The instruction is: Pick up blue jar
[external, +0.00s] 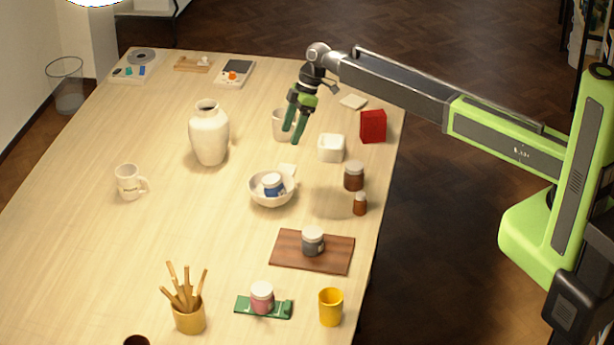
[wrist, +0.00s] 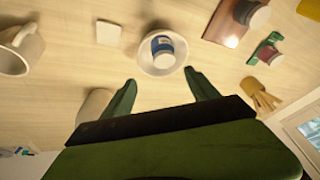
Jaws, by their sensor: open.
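The blue jar (external: 272,184) has a white lid and a blue band. It sits in a white bowl (external: 257,200) near the middle of the table. In the wrist view the jar (wrist: 162,47) lies inside the bowl (wrist: 173,70), ahead of my fingertips and between them. My gripper (external: 292,134) is open and empty. It is raised over the table, behind the bowl and beside a white cup (external: 278,120). Both fingers of my gripper (wrist: 160,78) show apart in the wrist view, not touching the jar.
A tall white vase (external: 209,135) stands left of the bowl. A white square dish (external: 331,150) and brown jars (external: 354,177) stand to its right. A wooden board (external: 285,253) with a grey jar (external: 312,241) lies in front. The left of the table is mostly clear.

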